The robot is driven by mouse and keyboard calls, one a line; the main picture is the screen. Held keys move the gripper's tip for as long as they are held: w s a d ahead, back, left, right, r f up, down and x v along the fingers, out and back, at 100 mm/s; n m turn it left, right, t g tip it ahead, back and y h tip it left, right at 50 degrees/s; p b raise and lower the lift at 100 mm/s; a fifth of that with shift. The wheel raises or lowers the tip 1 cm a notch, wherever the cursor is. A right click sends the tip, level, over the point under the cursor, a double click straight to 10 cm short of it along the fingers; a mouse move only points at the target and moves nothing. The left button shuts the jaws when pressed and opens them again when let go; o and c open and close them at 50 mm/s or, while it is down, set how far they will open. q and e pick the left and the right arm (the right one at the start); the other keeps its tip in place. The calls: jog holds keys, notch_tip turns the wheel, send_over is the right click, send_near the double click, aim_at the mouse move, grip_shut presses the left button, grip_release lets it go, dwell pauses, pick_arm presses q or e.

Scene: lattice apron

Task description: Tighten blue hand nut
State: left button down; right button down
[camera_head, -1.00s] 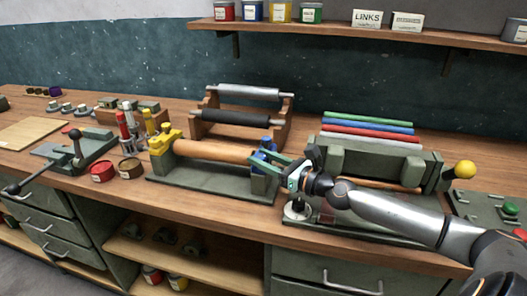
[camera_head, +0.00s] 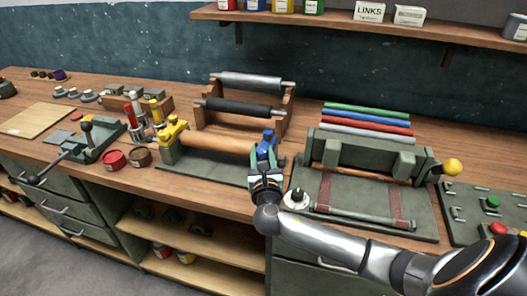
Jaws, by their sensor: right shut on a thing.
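The blue hand nut (camera_head: 267,136) stands on top of the blue clamp (camera_head: 264,149) at the right end of a wooden roller (camera_head: 215,142). My right gripper (camera_head: 266,171) is at the front of this blue clamp, just below the nut. It is shut on a part of the blue clamp; its fingers and wrist hide the exact grip. A yellow clamp (camera_head: 173,132) holds the roller's left end. My left gripper is not in view.
A green-framed press (camera_head: 365,160) with a yellow knob (camera_head: 453,166) stands to the right. A rack with dark and grey rollers (camera_head: 240,107) stands behind. A shelf hangs above.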

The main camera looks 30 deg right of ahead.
jog(key=m+g+h, duration=0.2)
jog(key=h, duration=0.1)
jog(key=m+g+h, duration=0.1)
jog(key=shift+w+a+m+g+h, duration=0.2)
jog(key=shift+a+m+g+h, duration=0.1)
jog(key=shift+m+g, duration=0.1)
jog(key=m+g+h, duration=0.2)
jog(key=g, duration=0.1)
jog(key=shift+w+m+g+b, duration=0.1)
jog(key=shift+m+g+b, duration=0.2)
jog(key=shift+m+b, duration=0.1)
jog(key=m+g+h+b, duration=0.2)
jog(key=g, duration=0.1)
jog(key=shift+w+f+m, duration=0.1)
jog(key=shift+w+m, duration=0.05)
jog(key=shift+m, duration=0.15)
jog(key=shift+w+m+g+h+b, duration=0.15)
jog(key=shift+m+g+b, duration=0.5)
jog(key=shift+g, duration=0.45)
jog(key=shift+s+m+g+h+b, duration=0.15)
jog(key=shift+m+g+b, duration=0.5)
jog(key=shift+g, duration=0.45)
jog(key=shift+w+r, duration=0.1)
jog(key=shift+r, duration=0.1)
jog(key=shift+c, duration=2.4)
grip_release()
jog(key=shift+f, duration=0.1)
